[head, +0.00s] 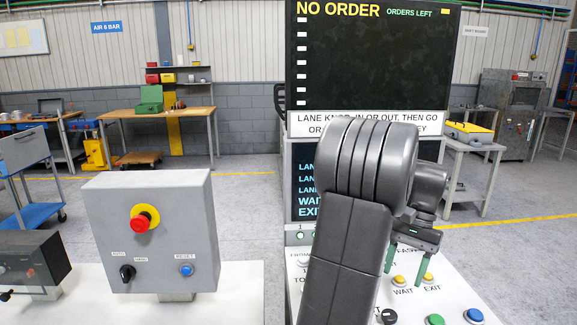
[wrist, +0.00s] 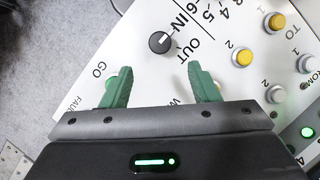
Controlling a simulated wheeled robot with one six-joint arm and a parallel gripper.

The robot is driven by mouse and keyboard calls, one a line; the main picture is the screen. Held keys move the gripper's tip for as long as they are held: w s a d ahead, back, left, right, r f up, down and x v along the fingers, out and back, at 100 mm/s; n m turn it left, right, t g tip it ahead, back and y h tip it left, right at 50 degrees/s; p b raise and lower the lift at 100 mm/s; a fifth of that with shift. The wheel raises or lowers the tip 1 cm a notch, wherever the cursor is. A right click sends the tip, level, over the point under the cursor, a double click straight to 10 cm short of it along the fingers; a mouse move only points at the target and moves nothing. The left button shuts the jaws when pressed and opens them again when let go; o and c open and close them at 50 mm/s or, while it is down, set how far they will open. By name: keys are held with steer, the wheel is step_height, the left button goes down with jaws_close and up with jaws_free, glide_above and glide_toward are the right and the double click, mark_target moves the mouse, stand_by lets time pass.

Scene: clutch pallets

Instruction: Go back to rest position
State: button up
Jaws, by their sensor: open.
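My gripper (head: 406,258) is open and empty, its two green fingers pointing down above the sloped white button panel (head: 455,309). In the wrist view the fingers of my gripper (wrist: 160,88) are spread apart over the panel (wrist: 205,18), with a black knob (wrist: 161,42) beyond the gap between them. The knob's pointer is turned toward the IN and OUT labels. One finger partly covers a green button by the GO label. My grey arm hides the middle of the panel and part of the lower screen in the head view.
A dark screen (head: 370,65) reading NO ORDER stands behind the panel. A grey control box (head: 154,240) with a red emergency button (head: 141,222) stands at left on a white surface. Yellow buttons (head: 399,281) and a blue button (head: 474,316) sit on the panel. Workbenches stand farther back.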

mark_target(391, 314)
steer(key=x, duration=1)
steer(key=shift+s+a+p, duration=0.1)
steer(key=shift+p, duration=0.2)
steer(key=shift+m+b, duration=0.3)
steer(key=shift+m, duration=0.3)
steer(key=m+t+y+b, duration=0.1)
steer(key=m, duration=0.3)
steer(key=shift+t+b, duration=0.3)
steer(key=m+t+b, duration=0.1)
steer(key=m, duration=0.1)
steer(key=m+b, duration=0.2)
steer(key=m+t+b, duration=0.1)
steer(key=m, duration=0.1)
steer(key=shift+s+f+m+t+y+b, duration=0.1)
steer(key=shift+s+m+t+y+b, duration=0.2)
steer(key=shift+m+b, duration=0.1)
steer(key=v, duration=0.7)
steer(key=shift+d+r+p, duration=0.25)
steer(key=shift+r+p, duration=0.05)
steer(key=shift+p, duration=0.05)
steer(key=shift+a, duration=0.1)
